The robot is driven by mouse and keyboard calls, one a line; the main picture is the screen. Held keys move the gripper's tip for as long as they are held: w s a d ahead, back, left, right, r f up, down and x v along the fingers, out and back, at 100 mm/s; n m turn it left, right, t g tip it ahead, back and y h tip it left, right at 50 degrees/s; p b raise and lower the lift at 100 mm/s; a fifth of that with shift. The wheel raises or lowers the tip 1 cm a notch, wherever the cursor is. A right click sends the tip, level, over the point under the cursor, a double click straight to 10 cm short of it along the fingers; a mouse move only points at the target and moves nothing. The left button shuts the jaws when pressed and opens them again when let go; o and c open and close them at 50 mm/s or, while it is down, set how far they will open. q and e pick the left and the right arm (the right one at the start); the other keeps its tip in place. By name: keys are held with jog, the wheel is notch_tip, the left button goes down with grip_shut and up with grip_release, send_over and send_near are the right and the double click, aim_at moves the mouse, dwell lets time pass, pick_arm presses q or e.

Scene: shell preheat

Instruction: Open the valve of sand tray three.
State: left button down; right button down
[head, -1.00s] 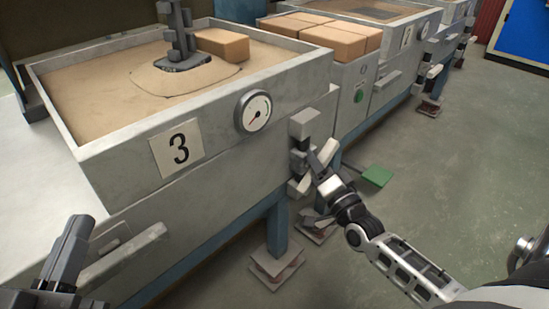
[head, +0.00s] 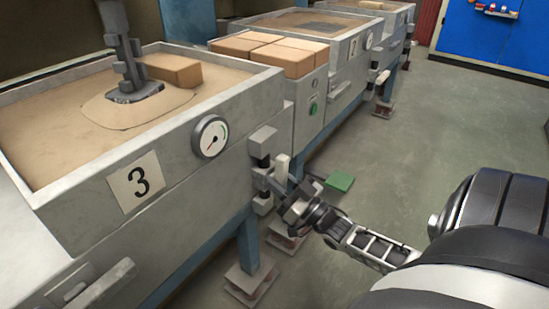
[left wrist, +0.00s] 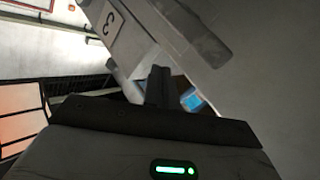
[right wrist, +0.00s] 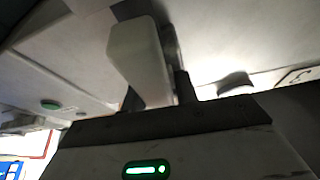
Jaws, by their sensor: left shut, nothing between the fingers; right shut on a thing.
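Sand tray three (head: 75,212) is a grey metal box marked by a "3" plate (head: 138,181), with a round gauge (head: 210,137) on its side. Its valve (head: 263,146) sits at the tray's front right corner, with a pale lever (head: 282,168) that looks roughly upright. My right gripper (head: 275,187) is at the valve. In the right wrist view the pale lever (right wrist: 138,52) stands between the fingers, which are shut on it. My left gripper (left wrist: 158,85) is shut and empty below the tray's side in the left wrist view; it is outside the head view.
A brick (head: 172,70) and a grey post (head: 128,65) stand in the tray's sand. Several bricks (head: 268,50) lie on the cabinet beyond, which has a green button (head: 313,109). A green pedal (head: 340,181) is near the floor. Open floor (head: 440,125) lies to the right.

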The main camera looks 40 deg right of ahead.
pick_arm(q)
jog(key=shift+s+f, duration=0.15)
jog(key=shift+f, duration=0.15)
pick_arm(e)
jog(key=shift+s+a+f+n+y, duration=0.1)
jog(key=shift+n+y, duration=0.2)
jog(key=shift+n, duration=0.5)
jog(key=c, duration=1.2)
grip_release()
jog(key=shift+c, duration=0.2)
pick_arm(q)
jog(key=shift+d+r, duration=0.1)
jog(key=shift+r, duration=0.1)
pick_arm(e)
jog(key=shift+s, duration=0.1)
jog(key=shift+s+f, duration=0.1)
jog(key=shift+s, duration=0.25)
pick_arm(q)
jog(key=shift+s+f+g+y+p, duration=0.2)
jog(key=shift+f+g+p, duration=0.15)
jog(key=shift+f+p, duration=0.15)
jog(key=shift+s+f+g+y+p, duration=0.15)
jog(key=shift+f+g+p, duration=0.2)
jog(key=shift+p, duration=0.2)
pick_arm(e)
jog(key=v, duration=1.5)
